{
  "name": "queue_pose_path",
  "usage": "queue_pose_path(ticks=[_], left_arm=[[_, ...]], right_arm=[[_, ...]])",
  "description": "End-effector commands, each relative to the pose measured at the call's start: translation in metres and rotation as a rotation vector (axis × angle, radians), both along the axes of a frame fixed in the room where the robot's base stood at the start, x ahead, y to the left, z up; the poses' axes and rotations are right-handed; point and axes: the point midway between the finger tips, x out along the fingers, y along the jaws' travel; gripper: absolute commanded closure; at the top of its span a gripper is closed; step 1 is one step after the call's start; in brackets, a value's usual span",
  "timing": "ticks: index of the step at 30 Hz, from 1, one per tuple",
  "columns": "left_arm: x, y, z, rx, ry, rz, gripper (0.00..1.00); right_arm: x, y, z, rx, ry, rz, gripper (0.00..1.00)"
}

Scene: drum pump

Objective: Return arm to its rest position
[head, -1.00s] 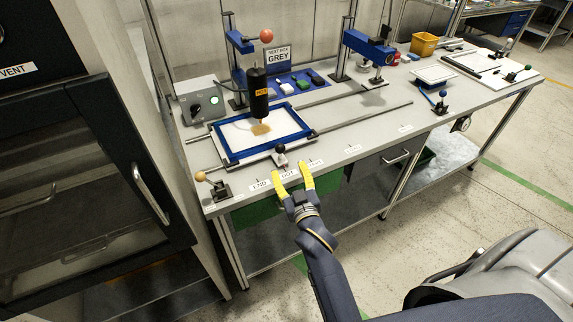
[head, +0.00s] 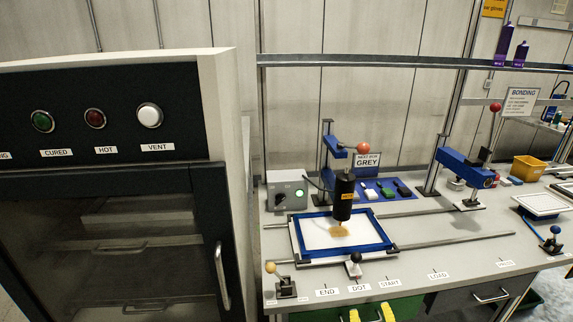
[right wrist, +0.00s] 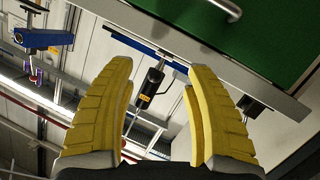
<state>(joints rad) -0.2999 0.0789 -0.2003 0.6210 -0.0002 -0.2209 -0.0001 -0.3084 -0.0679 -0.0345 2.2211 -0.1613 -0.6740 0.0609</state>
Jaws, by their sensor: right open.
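My right gripper (head: 371,314) shows only as two yellow fingertips at the bottom edge of the head view, in front of the bench by the DOT and START labels. In the right wrist view its two yellow fingers (right wrist: 160,105) are spread apart, open and empty. The rest of my right arm is out of the head view. My left gripper is not in view. A blue-framed tray (head: 297,240) with a white sheet and a tan patch lies on the bench rails, under a black cylinder (head: 343,197).
The bench (head: 440,292) runs along the right, its front edge close to my right gripper. A small black-knobbed lever (head: 354,266) stands at the tray's front. A dark oven cabinet (head: 110,240) fills the left. A green drawer front (right wrist: 258,35) shows in the right wrist view.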

Motion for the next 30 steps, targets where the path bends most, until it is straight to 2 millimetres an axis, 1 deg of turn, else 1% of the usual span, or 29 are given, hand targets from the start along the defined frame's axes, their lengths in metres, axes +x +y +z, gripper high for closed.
queue_pose_path(ticks=[1, 2, 3, 6, 9, 12, 18, 26, 27, 30], left_arm=[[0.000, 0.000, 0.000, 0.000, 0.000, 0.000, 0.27], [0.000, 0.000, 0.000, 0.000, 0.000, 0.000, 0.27], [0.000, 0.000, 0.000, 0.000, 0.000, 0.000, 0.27], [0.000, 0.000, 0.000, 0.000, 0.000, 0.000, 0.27], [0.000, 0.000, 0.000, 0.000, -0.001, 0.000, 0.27], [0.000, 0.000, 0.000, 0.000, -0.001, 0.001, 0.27], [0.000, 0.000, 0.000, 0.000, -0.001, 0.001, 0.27], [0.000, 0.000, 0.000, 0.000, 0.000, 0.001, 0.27], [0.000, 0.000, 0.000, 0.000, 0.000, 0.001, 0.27], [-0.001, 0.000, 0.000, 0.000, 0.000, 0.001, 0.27]], right_arm=[[-0.017, -0.006, -0.013, -0.045, 0.073, 0.000, 0.47], [-0.027, -0.009, -0.019, -0.070, 0.117, 0.000, 0.47], [-0.041, -0.014, -0.029, -0.106, 0.180, 0.001, 0.47], [-0.076, -0.026, -0.048, -0.192, 0.325, 0.003, 0.47], [-0.105, -0.035, -0.061, -0.258, 0.435, 0.007, 0.47], [-0.127, -0.043, -0.068, -0.312, 0.519, 0.012, 0.47], [-0.163, -0.055, -0.076, -0.393, 0.646, 0.021, 0.47], [-0.203, -0.069, -0.079, -0.485, 0.780, 0.036, 0.47], [-0.205, -0.070, -0.083, -0.492, 0.794, 0.040, 0.47], [-0.200, -0.065, -0.104, -0.475, 0.804, 0.054, 0.47]])
